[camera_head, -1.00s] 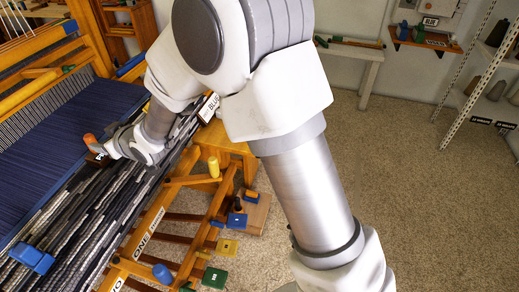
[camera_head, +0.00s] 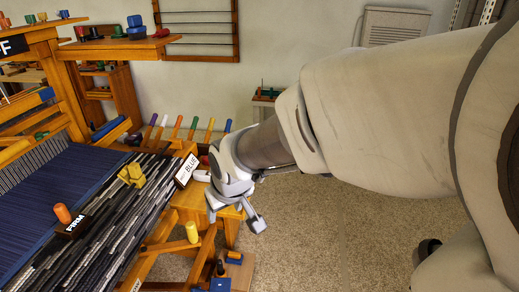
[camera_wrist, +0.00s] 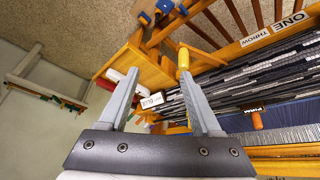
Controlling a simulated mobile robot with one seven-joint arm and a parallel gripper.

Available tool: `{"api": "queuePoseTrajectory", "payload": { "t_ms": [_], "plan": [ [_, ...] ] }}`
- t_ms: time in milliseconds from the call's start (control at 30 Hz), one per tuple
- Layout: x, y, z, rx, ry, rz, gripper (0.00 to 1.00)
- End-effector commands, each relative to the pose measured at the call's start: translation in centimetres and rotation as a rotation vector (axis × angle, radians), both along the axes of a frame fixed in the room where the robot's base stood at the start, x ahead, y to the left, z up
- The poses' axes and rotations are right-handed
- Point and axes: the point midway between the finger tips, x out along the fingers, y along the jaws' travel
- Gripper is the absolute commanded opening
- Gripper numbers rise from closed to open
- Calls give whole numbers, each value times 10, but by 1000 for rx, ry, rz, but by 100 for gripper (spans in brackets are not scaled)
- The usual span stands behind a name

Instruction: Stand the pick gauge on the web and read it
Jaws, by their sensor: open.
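The pick gauge, a small black block lettered FIRM with an orange knob (camera_head: 62,213), stands upright at the edge of the dark blue web (camera_head: 50,185), beside the grey-and-black striped bands. It also shows at the right of the wrist view (camera_wrist: 257,120). My gripper (camera_head: 237,212) is open and empty, off to the right of the loom, well apart from the gauge. In the wrist view its two fingers (camera_wrist: 158,76) stand apart with nothing held between them. The contact under the gauge is too small to make out.
A yellow piece (camera_head: 132,174) sits on the striped bands. A white sign reading BLUE (camera_head: 186,170) stands close to my gripper, near a wooden bench with several coloured handles. A yellow-topped peg (camera_head: 192,231) rises from the loom frame.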

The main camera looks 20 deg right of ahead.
Motion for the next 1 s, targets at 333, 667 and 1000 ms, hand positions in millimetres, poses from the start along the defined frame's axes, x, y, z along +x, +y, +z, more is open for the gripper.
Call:
{"api": "queuePoseTrajectory", "payload": {
  "t_ms": [333,667,1000],
  "plan": [
    [-113,-59,93,48,-86,-186,66],
    [-150,-69,85,65,-25,-237,66],
    [-149,-69,93,65,-25,-236,66]
  ]
}}
